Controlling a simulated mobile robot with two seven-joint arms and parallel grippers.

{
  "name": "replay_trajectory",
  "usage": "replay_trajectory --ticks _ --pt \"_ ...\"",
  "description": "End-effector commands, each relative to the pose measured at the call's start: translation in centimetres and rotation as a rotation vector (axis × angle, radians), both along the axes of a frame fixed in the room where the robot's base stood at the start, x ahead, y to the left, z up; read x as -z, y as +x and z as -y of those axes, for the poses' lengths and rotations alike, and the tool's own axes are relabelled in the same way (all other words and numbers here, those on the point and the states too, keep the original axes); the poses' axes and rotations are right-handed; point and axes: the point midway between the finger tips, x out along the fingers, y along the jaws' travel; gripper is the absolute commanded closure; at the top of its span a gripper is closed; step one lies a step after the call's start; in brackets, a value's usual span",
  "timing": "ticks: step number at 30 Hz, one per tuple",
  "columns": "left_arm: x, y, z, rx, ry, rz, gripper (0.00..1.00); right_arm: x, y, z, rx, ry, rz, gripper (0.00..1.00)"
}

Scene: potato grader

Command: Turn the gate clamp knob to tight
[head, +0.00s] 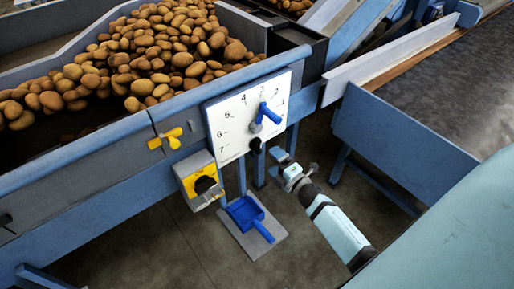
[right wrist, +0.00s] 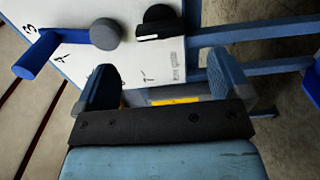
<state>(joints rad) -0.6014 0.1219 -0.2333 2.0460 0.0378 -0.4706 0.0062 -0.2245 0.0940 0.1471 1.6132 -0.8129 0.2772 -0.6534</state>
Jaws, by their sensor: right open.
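A white dial panel (head: 226,129) with numbers hangs on the blue side of the potato hopper. A black knob (head: 255,146), apparently the clamp knob, sits at its lower right edge, below the blue gate lever (head: 270,113). In the right wrist view the black knob (right wrist: 158,22) has a pale line on its edge; small lettering beside it is unreadable. My right gripper (head: 293,164) is open and empty, below and right of the knob. In the right wrist view its fingers (right wrist: 162,78) are apart, with the knob beyond them, untouched. My left gripper is not in view.
A yellow handle (head: 165,138) and a yellow switch box (head: 200,180) with a black knob are left of the panel. A blue dustpan (head: 246,212) lies below. Potatoes (head: 160,50) fill the hopper; a conveyor (head: 450,80) stands right.

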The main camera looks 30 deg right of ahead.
Motion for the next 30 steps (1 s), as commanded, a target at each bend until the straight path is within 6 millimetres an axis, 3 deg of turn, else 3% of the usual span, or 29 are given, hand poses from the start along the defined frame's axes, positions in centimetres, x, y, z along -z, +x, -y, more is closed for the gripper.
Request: replay_trajectory --ticks 6,12,25,26,30 --pt "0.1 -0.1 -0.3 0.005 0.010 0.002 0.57 -0.1 4.9 -0.4 0.000 0.001 0.003 0.04" --pt "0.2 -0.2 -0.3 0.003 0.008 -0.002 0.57 0.0 7.7 -0.6 0.000 0.001 0.001 0.04" --pt "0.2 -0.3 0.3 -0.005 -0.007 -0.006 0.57 0.0 8.7 -0.7 0.000 0.002 0.000 0.04" --pt "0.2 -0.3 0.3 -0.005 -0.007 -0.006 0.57 0.0 8.7 -0.7 0.000 0.002 0.000 0.07" --pt "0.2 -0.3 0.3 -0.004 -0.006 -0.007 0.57 0.0 8.7 -0.7 0.000 0.002 0.000 0.39"
